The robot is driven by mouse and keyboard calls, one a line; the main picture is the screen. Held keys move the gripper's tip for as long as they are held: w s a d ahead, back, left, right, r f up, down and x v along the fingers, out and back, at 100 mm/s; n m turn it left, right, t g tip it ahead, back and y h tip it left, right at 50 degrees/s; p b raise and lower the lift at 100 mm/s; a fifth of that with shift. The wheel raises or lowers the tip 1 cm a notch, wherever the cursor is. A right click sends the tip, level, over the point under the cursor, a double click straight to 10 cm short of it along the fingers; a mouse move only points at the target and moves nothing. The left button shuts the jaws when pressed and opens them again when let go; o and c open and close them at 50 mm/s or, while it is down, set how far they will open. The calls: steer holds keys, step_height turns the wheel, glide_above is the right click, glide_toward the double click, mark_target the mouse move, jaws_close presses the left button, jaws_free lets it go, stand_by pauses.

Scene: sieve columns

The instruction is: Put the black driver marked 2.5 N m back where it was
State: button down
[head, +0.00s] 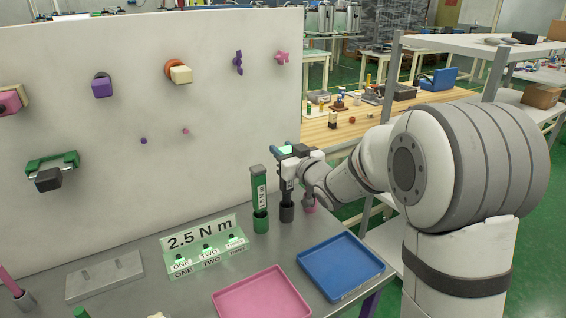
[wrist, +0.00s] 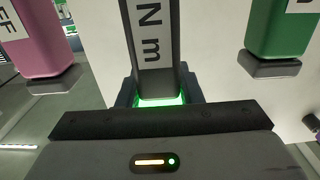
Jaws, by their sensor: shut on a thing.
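My gripper (head: 290,151) is shut on the black driver (head: 287,184), near its top. The driver stands upright with its lower end at a dark cup (head: 287,214) on the grey table; I cannot tell how far it sits inside. In the wrist view the black driver (wrist: 152,35) shows "N m" between my jaws; its number is out of view. A green driver (head: 258,185) stands left of it in a green cup (head: 260,222). A pink driver, mostly hidden by my arm in the head view, shows in the wrist view (wrist: 45,35).
A "2.5 N m" sign (head: 200,232) stands on a green base with items marked ONE, TWO, THREE. A blue tray (head: 375,268) and a pink tray (head: 232,303) lie in front. A grey plate (head: 104,278) lies left. A white board (head: 215,110) with knobs rises behind.

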mark_target(287, 188)
steer(key=shift+f, duration=1.35)
steer(key=shift+f+b, duration=0.15)
steer(key=shift+b, duration=0.15)
steer(key=c, duration=1)
jaws_free()
